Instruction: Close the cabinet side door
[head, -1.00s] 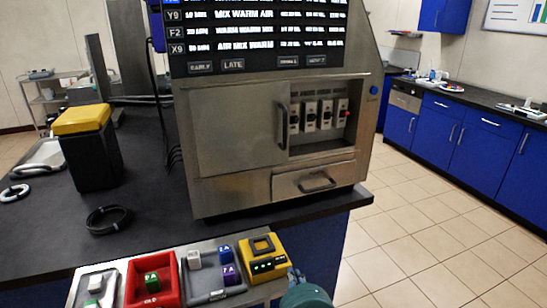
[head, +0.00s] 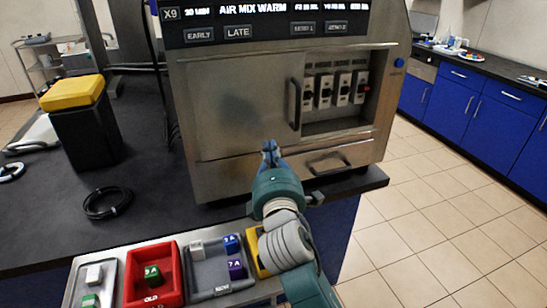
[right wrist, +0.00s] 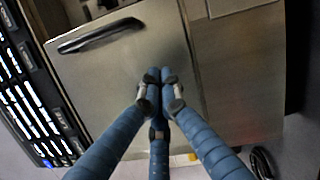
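The metal cabinet (head: 210,178) stands on the dark counter. Its door panel (head: 235,105) covers the left part of the front, with a dark vertical handle (head: 295,104) at its right edge. To the right of the panel, a recess with several switches (head: 332,90) is exposed. My right gripper (head: 269,148) is in front of the panel's lower edge, below and left of the handle. In the right wrist view, its blue fingers (right wrist: 160,80) come together at the tips with nothing between them. The handle (right wrist: 100,35) shows at upper left there. Contact with the panel cannot be told. My left gripper is not in view.
A drawer (head: 325,163) with a handle sits below the recess. A tray holds a red bin (head: 167,290) and a grey bin (head: 205,290) with small cubes. A black cable coil (head: 107,202) and a yellow-lidded black box (head: 85,130) are at left.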

